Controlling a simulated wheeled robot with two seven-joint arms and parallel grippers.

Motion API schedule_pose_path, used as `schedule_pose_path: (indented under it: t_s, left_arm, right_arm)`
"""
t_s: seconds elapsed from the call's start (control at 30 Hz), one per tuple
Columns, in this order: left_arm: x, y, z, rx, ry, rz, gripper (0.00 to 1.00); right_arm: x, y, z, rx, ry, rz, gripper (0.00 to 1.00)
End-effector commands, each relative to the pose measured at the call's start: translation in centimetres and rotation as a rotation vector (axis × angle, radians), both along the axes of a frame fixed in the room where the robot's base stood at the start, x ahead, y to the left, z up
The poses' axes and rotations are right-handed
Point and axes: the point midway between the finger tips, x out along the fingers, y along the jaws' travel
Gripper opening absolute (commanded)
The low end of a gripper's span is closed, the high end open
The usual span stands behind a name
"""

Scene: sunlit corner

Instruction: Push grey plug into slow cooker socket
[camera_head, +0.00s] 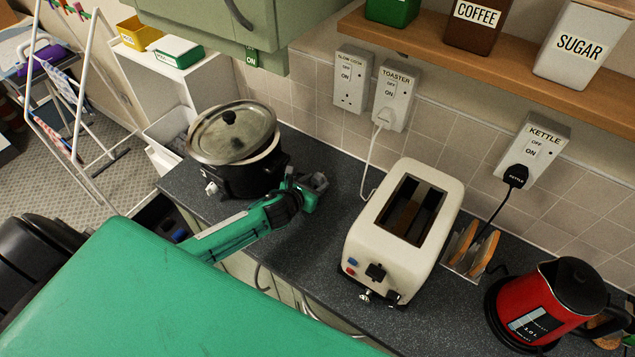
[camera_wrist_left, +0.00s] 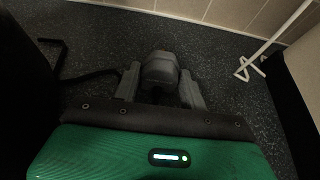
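The grey plug (camera_wrist_left: 160,69) sits between the two grey fingers of my left gripper (camera_wrist_left: 162,88), which press close on both its sides. In the head view my left gripper (camera_head: 314,184) is over the counter, just right of the slow cooker (camera_head: 250,172). There the plug is hard to tell from the grey fingers. The slow cooker socket (camera_head: 352,79) is on the tiled wall, up and to the right of the gripper. Its holes are empty and it is labelled. My right gripper is not in view.
The toaster (camera_head: 438,235) stands right of my gripper, its white cord running to the toaster socket (camera_head: 393,97). A toast rack (camera_head: 468,250) and red kettle (camera_head: 545,302) are further right. A shelf (camera_head: 480,62) and green cabinet (camera_head: 215,28) overhang. The counter below the slow cooker socket is clear.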

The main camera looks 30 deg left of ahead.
Motion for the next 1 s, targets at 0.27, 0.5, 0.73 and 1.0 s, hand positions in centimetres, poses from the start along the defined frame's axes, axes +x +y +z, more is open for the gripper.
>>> schedule_pose_path:
  t_s: [0.27,0.5,0.73,1.0]
  left_arm:
    - [-0.1,0.0,0.0,0.0,0.0,0.0,0.05]
    - [-1.1,0.2,0.0,0.001,0.0,0.0,0.05]
    - [-2.0,0.3,0.1,0.0,0.0,0.0,0.05]
    - [-3.1,0.4,0.0,0.0,0.001,0.0,0.05]
  right_arm:
    - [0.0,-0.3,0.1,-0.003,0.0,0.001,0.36]
    - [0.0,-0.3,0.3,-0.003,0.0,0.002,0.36]
    - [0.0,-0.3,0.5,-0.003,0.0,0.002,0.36]
    - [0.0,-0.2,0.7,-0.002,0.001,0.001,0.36]
